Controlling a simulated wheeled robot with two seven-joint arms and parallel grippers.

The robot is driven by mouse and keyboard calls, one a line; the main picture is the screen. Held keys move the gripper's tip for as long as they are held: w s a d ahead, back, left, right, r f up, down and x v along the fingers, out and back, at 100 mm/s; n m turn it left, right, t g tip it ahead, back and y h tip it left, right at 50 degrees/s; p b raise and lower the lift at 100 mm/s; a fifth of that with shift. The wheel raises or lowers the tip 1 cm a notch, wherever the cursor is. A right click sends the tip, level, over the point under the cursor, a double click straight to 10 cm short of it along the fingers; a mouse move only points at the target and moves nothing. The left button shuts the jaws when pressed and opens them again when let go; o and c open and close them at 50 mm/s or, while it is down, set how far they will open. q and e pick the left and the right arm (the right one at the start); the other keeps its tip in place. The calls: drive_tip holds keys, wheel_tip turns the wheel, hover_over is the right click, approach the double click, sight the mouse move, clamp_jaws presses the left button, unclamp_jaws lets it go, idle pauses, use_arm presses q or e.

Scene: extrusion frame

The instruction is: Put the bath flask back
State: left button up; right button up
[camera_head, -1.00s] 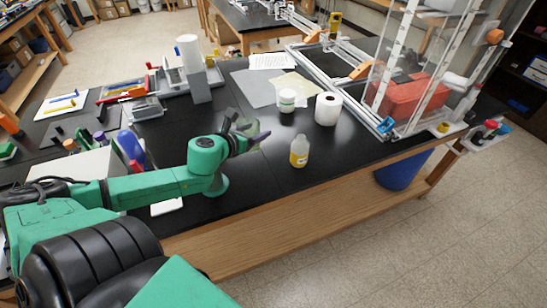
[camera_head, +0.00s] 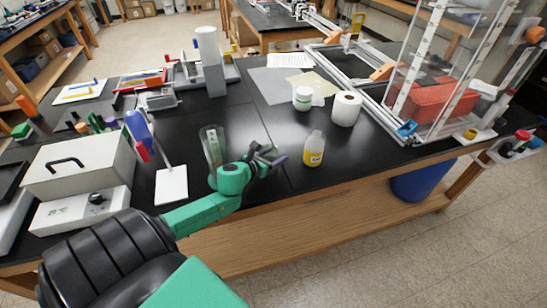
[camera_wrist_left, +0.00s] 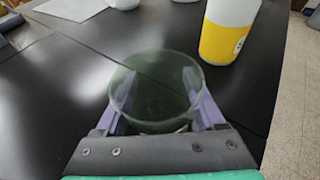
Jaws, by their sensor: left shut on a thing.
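My left gripper (camera_head: 270,157) is low over the black bench, left of the yellow-labelled bottle. In the left wrist view its purple fingers (camera_wrist_left: 163,112) are shut around a clear, greenish round glass vessel (camera_wrist_left: 150,88), seen through its open top; I take it for the bath flask. In the head view the held glass is hard to make out between the fingers. Whether its bottom touches the bench cannot be told. Another clear glass shape (camera_head: 210,138) shows just behind my left wrist, its lower part hidden. My right gripper is not in view.
The bottle (camera_head: 314,150) stands close right of the gripper. Left are a stand with a white base (camera_head: 171,186) and a grey box (camera_head: 80,165). Bench is clear between bottle and front edge.

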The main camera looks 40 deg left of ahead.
use_arm(q)
drive_tip(key=shift+f, duration=0.15)
drive_tip(key=shift+f, duration=0.2)
drive_tip(key=o, duration=1.6)
drive_tip(key=shift+r, duration=0.1)
drive_tip(key=shift+c, duration=0.2)
drive_tip(key=shift+r, duration=0.1)
drive_tip(key=shift+s, duration=0.1)
drive_tip(key=shift+s+r, duration=0.1)
drive_tip(key=shift+s, duration=0.25)
drive_tip(key=v, duration=1.1)
drive_tip(key=shift+r+b, duration=0.15)
drive_tip(key=shift+b, duration=0.15)
